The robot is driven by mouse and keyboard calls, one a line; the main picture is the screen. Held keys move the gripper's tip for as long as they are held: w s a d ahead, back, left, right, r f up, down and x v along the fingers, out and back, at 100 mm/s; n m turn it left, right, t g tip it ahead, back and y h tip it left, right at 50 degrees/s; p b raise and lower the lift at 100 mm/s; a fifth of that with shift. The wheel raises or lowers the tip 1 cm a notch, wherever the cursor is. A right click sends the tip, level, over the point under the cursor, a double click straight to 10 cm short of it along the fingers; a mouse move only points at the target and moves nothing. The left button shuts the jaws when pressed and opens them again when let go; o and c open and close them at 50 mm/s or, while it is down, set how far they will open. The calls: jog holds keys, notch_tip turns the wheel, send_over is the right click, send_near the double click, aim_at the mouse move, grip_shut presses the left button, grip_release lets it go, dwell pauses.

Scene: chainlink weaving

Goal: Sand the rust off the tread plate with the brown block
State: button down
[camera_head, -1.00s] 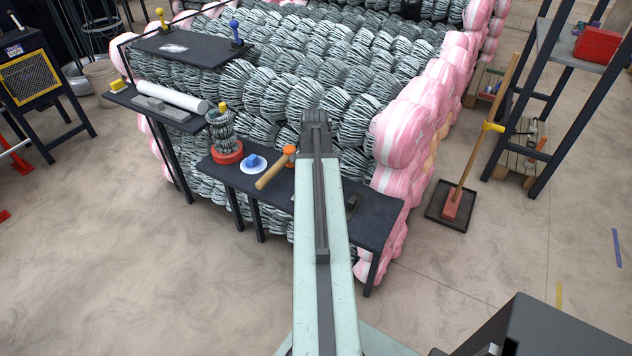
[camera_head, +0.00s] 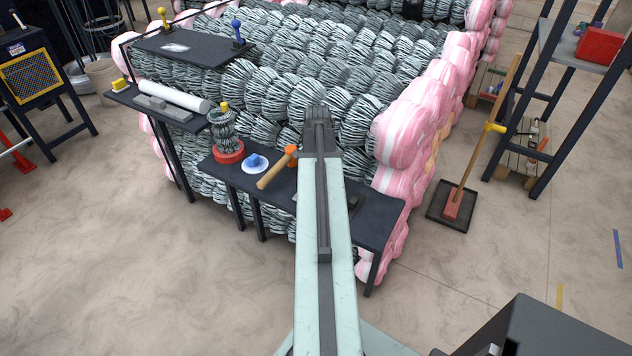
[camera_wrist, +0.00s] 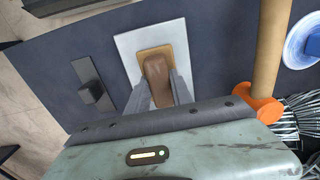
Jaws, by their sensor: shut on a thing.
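In the wrist view my gripper (camera_wrist: 160,84) is shut on the brown block (camera_wrist: 156,70), with a finger on each side. The block is over the pale grey tread plate (camera_wrist: 126,44), which lies on a dark bench. A tan rectangle (camera_wrist: 146,53) shows around the block's far end. I cannot tell whether it is rust or part of the block, or whether the block touches the plate. The fingers and wrist hide the plate's near part. In the head view my arm hides the gripper and block.
The dark bench (camera_head: 379,219) also holds an orange-headed mallet (camera_head: 273,170), a blue-knobbed white disc (camera_head: 252,165) and a dark flat tool with a raised grip (camera_wrist: 93,91). Striped bulky rolls rise behind.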

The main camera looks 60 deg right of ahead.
jog(key=shift+d+f, duration=0.15)
jog(key=shift+d, duration=1.2)
jog(key=shift+w+d, duration=0.15)
jog(key=shift+d, duration=1.3)
jog(key=shift+a, duration=2.05)
jog(key=shift+s+a, duration=0.15)
jog(key=shift+a, duration=0.65)
jog(key=shift+s+a, duration=0.1)
jog(key=shift+a, duration=0.7)
